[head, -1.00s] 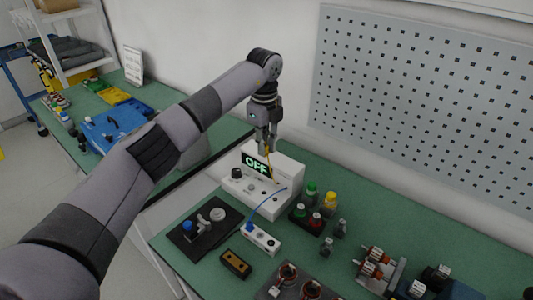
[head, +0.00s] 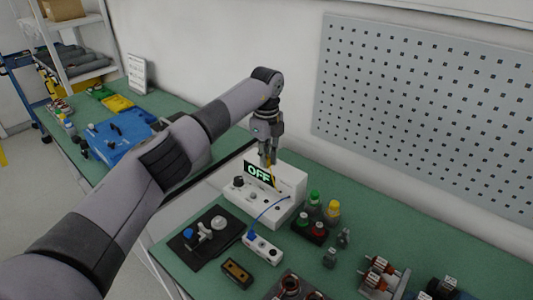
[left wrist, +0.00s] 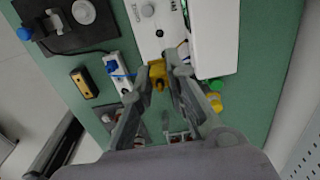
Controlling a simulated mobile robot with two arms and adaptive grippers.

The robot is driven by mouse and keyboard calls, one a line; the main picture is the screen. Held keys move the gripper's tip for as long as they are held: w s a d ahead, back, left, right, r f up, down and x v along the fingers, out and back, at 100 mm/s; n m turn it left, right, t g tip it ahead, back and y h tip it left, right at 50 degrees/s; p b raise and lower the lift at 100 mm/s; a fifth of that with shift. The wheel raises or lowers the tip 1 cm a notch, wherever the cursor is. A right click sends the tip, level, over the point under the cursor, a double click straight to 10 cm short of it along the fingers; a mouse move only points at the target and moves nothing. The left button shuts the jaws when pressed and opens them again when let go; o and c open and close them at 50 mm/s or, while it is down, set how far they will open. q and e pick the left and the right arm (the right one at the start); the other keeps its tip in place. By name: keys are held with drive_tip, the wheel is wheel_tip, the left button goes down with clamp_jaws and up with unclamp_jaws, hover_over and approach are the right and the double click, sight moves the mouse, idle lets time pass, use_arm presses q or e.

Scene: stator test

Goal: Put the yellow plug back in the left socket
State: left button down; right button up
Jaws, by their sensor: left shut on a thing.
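The yellow plug (left wrist: 158,75) is between the fingertips of my left gripper (left wrist: 156,70) in the left wrist view. The left gripper (head: 268,158) is shut on it, above the white test box (head: 290,179) with the green "OFF" display. In the head view only a small strip of yellow (head: 271,168) shows under the fingers, in front of the display. The fingers hide part of the plug, and I cannot tell whether it touches the box. Its socket cannot be made out clearly. My right gripper is not in view.
A white socket strip (head: 266,250) with a blue plug (head: 251,236) and blue cable lies in front of the box. A black plate with knobs (head: 190,246) lies to its left, a yellow-black block (head: 237,272) in front. Red, green and yellow-capped items (head: 314,197) stand close on the right.

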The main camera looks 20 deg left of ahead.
use_arm(q)
drive_tip(key=shift+f+b, duration=2.9)
drive_tip(key=shift+f, duration=3.45)
drive_tip(key=shift+f, duration=0.25)
drive_tip(key=shift+f, duration=0.9)
drive_tip(key=c, duration=1.5)
unclamp_jaws()
drive_tip(key=shift+r, duration=0.1)
wheel_tip(320, 180, up, 12)
drive_tip(key=shift+f, duration=0.1)
